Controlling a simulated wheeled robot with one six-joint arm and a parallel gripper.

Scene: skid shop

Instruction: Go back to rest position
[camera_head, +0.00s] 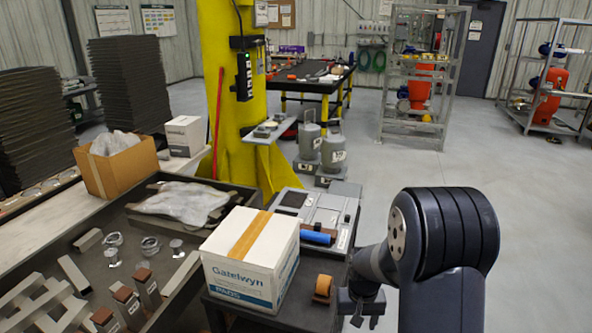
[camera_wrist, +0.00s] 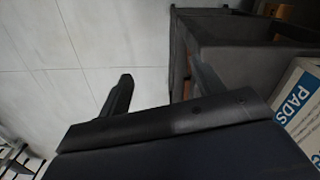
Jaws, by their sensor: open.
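My gripper (camera_head: 362,308) hangs at the lower right of the head view, beside the right edge of the dark cart and below my dark arm link. In the wrist view my gripper (camera_wrist: 163,78) shows two dark fingers spread apart, with nothing between them but pale floor and the dark cart edge. It is open and empty. In the head view its fingertips are small and partly hidden by my wrist.
A grey tray (camera_head: 205,245) holds metal parts at left. Open floor (camera_head: 540,215) lies to the right.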

